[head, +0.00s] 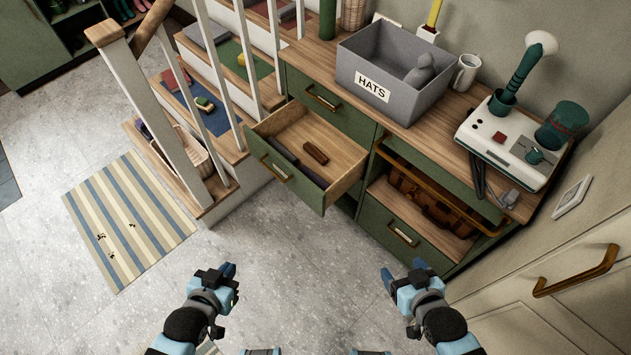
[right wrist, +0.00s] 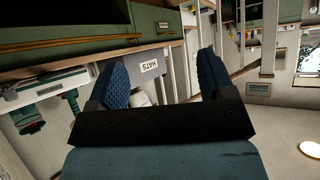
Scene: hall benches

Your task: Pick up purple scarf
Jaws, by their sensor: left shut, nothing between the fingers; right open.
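I cannot clearly make out a purple scarf. A small dark purplish patch (head: 146,131) shows behind the stair posts, by the wicker basket (head: 188,152) on the lowest step; I cannot tell what it is. My left gripper (head: 229,270) is shut and empty above the floor, right of the striped mat. My right gripper (head: 402,267) is open and empty in front of the green cabinet; its two blue fingers stand apart in the right wrist view (right wrist: 160,72).
An open drawer (head: 345,184) holding a brown item and a dark item juts from the cabinet. A grey HATS box (head: 347,71), a mug (head: 466,72) and a white device (head: 490,146) stand on top. The striped mat (head: 128,217) lies left; floor between is clear.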

